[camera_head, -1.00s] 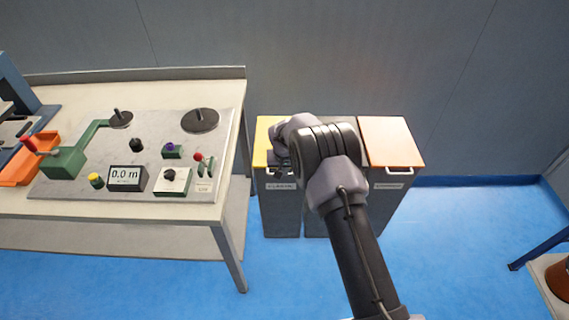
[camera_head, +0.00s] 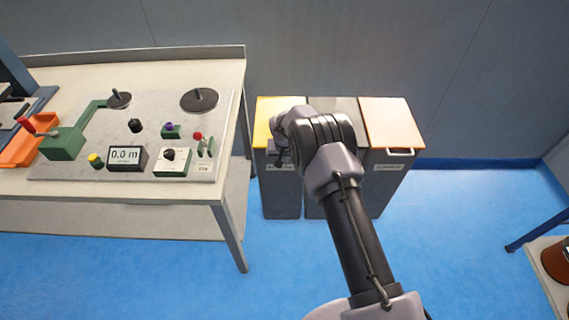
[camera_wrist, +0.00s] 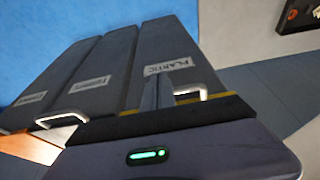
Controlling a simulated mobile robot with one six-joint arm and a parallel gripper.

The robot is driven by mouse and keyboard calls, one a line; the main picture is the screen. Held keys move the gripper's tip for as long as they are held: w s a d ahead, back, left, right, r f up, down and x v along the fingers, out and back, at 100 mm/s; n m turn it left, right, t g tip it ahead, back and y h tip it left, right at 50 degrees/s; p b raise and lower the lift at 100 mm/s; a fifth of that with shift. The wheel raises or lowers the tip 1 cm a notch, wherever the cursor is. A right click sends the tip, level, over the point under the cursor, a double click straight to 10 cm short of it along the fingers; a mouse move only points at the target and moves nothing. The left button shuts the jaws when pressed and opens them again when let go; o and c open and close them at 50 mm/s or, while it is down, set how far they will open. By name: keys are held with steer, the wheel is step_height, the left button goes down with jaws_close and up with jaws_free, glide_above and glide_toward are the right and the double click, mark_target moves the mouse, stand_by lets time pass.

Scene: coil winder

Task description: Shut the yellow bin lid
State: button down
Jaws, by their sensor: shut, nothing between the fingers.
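The yellow bin lid (camera_head: 278,106) lies flat on top of the left bin (camera_head: 281,197), level with the lids beside it. My wrist hides its right and front part. In the wrist view only a thin yellow edge (camera_wrist: 188,98) shows beside a white handle, above the bin front labelled PLASTIC (camera_wrist: 166,67). My gripper (camera_head: 280,160) points down at the front edge of this bin and is shut and empty. A dark finger (camera_wrist: 157,92) shows in front of the bin in the wrist view; contact cannot be told.
A grey-lidded bin (camera_head: 347,104) and an orange-lidded bin (camera_head: 390,122) stand to the right. A workbench (camera_head: 120,190) with a control panel stands close on the left. The blue floor in front is clear. A low table (camera_head: 548,285) is at the far right.

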step_height(320, 180, up, 4)
steer(key=r+p, duration=0.1)
steer(key=p, duration=0.1)
steer(key=s+p, duration=0.2)
steer(key=s, duration=0.9)
steer(key=s+d+r+m, duration=0.1)
steer(key=s+d+r, duration=0.2)
steer(key=r, duration=0.7)
steer(key=s+d+r+m+t, duration=0.1)
steer(key=s+d+r, duration=0.25)
steer(key=r, duration=0.75)
steer(key=s+d+r+m, duration=0.1)
steer(key=s+d+r, duration=0.2)
steer(key=r, duration=0.7)
steer(key=s+r+y, duration=0.1)
steer(key=s+r, duration=0.3)
steer(key=s, duration=0.7)
steer(key=s+r+m+t+y, duration=0.1)
steer(key=s+r, duration=0.2)
steer(key=s, duration=0.8)
steer(key=shift+d+r, duration=0.25)
steer(key=shift+r, duration=0.15)
steer(key=shift+s, duration=0.15)
